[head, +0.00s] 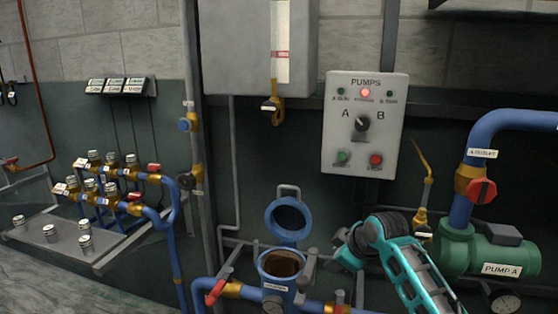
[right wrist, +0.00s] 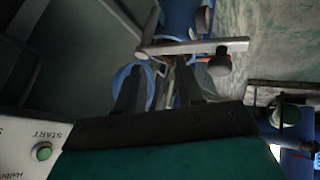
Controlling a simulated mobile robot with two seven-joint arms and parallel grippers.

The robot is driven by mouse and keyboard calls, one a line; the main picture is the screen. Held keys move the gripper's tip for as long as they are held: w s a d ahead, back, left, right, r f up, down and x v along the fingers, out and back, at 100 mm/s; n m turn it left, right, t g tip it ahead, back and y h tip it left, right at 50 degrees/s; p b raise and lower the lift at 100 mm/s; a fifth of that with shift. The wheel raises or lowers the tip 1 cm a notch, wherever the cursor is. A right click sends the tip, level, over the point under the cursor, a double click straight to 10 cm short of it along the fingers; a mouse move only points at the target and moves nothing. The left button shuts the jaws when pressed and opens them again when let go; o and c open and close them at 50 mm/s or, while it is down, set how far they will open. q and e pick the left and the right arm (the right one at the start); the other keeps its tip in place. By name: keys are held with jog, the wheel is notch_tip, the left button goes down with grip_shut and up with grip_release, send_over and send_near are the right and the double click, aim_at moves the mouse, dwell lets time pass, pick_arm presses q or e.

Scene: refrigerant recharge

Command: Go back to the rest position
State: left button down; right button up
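My right arm comes in from the lower right in the head view. Its gripper (head: 342,248) is just right of a blue strainer housing (head: 280,284); its fingertips are hard to make out there. In the right wrist view the two dark fingers of the right gripper (right wrist: 160,82) stand apart, with nothing clearly held between them. The housing's round lid (head: 270,222) is swung up, and brown material shows inside the opening. A metal bar with a knob (right wrist: 195,47) lies beyond the fingers in the wrist view. My left gripper is not in view.
The pump panel (head: 364,150) hangs on the wall above the right gripper, its red light lit. Green pump A (head: 475,250) and a blue pipe with a red valve handle (head: 482,190) are at right. Valve manifolds (head: 110,185) stand at left above a grey shelf.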

jog(key=s+d+f+m+t, duration=0.15)
jog(key=s+f+m, duration=0.35)
jog(key=s+f, duration=0.9)
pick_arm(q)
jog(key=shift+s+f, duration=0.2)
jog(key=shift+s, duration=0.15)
pick_arm(e)
jog(key=s+d+f+m+t, duration=0.1)
jog(key=s+f+m, duration=0.1)
jog(key=s, duration=0.7)
jog(key=s+d+f+m+t+h, duration=0.1)
jog(key=s+m, duration=0.1)
jog(key=s, duration=0.7)
jog(key=shift+s+d+f, duration=0.2)
jog(key=shift+d+f, duration=0.2)
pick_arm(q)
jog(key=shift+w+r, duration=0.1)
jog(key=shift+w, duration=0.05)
